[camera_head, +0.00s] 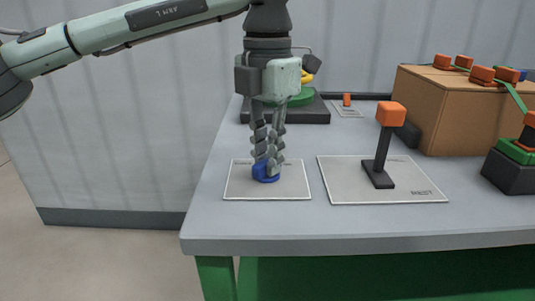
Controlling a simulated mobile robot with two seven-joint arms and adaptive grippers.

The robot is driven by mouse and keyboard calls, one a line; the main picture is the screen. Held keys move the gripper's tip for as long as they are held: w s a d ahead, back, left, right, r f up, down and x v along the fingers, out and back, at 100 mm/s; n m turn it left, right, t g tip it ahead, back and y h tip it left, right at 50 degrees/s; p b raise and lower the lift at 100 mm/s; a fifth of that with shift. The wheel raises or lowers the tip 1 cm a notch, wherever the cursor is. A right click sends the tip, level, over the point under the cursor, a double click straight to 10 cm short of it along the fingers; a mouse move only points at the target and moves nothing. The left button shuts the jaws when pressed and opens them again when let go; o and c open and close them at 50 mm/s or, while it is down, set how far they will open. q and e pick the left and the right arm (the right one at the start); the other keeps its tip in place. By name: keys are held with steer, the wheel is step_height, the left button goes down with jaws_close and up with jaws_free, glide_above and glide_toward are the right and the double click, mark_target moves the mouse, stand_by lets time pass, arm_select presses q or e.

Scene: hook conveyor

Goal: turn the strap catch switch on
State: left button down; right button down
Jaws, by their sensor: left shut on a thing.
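My left gripper (268,165) reaches down over the table, its fingers shut on a blue round knob (262,178). The knob stands on a white plate (235,190) at the table's left front; the fingers hide part of it. To the right, a dark lever with an orange block on top (391,114) stands on a larger white plate (415,190), leaning slightly right. Any print on the plates is too small to read, so I cannot tell which one is the strap catch switch. My right gripper is not in view.
The grey table (330,228) is clear along its front edge. A brown box (460,105) with orange pieces and a green strap stands at the back right. A dark base (310,113) with a green disc is behind my gripper. A small orange switch (347,100) is at the back.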

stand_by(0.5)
arm_select(q)
steer(key=c, duration=1.5)
jaws_free()
steer(key=shift+c, duration=0.2)
step_height(320, 180, up, 12)
